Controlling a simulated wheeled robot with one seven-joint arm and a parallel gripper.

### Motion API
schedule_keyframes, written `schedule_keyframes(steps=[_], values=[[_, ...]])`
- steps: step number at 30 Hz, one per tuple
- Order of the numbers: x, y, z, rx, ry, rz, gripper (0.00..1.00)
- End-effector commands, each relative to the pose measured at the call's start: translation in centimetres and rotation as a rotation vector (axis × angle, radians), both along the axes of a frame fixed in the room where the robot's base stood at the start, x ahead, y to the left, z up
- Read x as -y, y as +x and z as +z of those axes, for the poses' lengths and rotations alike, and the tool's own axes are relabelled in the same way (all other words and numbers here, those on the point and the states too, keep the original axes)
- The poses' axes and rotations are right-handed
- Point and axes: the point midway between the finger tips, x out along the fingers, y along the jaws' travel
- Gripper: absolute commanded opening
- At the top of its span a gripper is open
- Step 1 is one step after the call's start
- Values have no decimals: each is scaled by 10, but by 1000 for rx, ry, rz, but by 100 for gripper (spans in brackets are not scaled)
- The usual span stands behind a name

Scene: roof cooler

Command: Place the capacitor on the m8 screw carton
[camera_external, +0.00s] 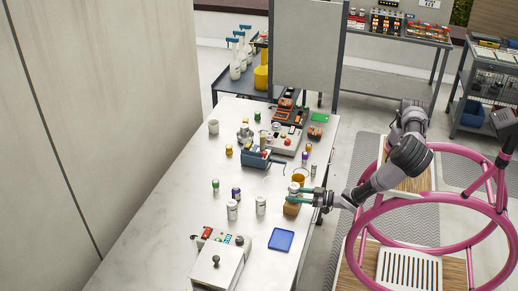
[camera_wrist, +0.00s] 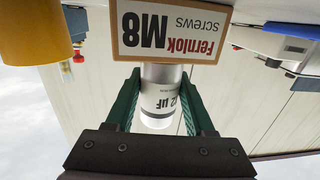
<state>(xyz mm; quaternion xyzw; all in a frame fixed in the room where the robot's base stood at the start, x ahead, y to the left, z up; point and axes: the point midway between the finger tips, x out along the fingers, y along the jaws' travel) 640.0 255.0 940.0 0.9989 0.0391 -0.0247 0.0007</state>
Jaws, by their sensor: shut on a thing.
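The capacitor (camera_external: 294,187) is a white-silver cylinder with "µF" print. It shows upside down in the wrist view (camera_wrist: 158,95), between the two green fingers of my gripper (camera_wrist: 160,108), which is shut on it. The m8 screw carton (camera_external: 291,208) is a small brown box near the table's right edge; its white label with "M8 screws" shows in the wrist view (camera_wrist: 170,32). In the external view my gripper (camera_external: 297,198) holds the capacitor upright directly over the carton. The capacitor's lower end meets the carton's top edge in the picture; whether they touch I cannot tell.
An orange cylindrical thing (camera_external: 298,180) stands close behind the carton. A blue tray (camera_external: 281,240) lies in front. Two white cans (camera_external: 261,205) (camera_external: 232,210) stand to the left. A grey-white device (camera_external: 217,266) is at the front left. The table's left middle is clear.

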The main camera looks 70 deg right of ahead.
Motion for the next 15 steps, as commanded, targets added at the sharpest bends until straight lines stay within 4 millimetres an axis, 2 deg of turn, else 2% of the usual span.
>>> schedule_keyframes(steps=[3, 4, 6, 15], values=[[0, 0, -3, 0, -1, 1, 0], [0, 0, -3, 0, 0, 1, 58], [0, 0, -3, 0, 0, 0, 84], [0, 0, -2, 0, 0, 0, 84]])
